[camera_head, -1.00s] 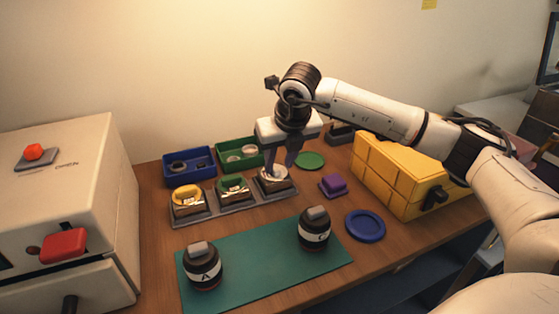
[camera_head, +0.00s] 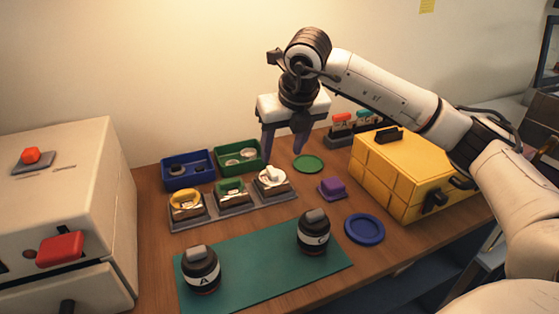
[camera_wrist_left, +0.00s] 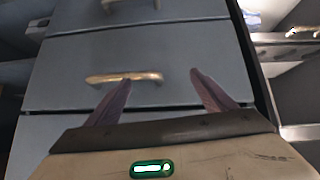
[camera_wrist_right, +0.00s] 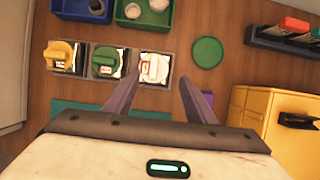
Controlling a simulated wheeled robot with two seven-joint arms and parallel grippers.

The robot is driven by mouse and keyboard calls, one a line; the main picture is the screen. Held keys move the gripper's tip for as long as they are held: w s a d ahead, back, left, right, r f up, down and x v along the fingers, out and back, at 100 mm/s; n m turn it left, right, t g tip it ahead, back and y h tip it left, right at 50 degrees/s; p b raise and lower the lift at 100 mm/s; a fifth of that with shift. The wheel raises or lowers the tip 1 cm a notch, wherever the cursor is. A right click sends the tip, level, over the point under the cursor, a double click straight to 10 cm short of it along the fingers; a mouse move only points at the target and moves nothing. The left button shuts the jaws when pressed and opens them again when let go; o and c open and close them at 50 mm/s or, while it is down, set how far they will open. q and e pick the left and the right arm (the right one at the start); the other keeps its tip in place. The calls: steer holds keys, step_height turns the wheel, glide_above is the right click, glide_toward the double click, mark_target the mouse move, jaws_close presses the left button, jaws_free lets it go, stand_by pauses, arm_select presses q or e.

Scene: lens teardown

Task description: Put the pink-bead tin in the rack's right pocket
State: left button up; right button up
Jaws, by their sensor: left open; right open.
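The grey rack (camera_head: 222,215) on the wooden table holds three silver tins in a row. The left pocket has a yellow-topped tin (camera_head: 185,202), the middle a green-topped one (camera_head: 230,192), and the right a white-topped one (camera_head: 271,180). The white-topped tin also shows in the right wrist view (camera_wrist_right: 153,67); I cannot make out pink beads on any tin. My right gripper (camera_head: 283,153) is open and empty, above and behind the right pocket, apart from the tin. My left gripper (camera_wrist_left: 160,78) is open and empty, facing grey drawers with brass handles.
Blue (camera_head: 188,171) and green (camera_head: 240,156) bins stand behind the rack. A green disc (camera_head: 308,164), purple block (camera_head: 332,188) and blue dish (camera_head: 364,229) lie to its right, near a yellow case (camera_head: 405,180). Two dark jars stand on the teal mat (camera_head: 255,262) in front.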

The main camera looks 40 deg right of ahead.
steer(key=v, duration=0.5)
steer(key=shift+r, duration=0.1)
stand_by(0.4)
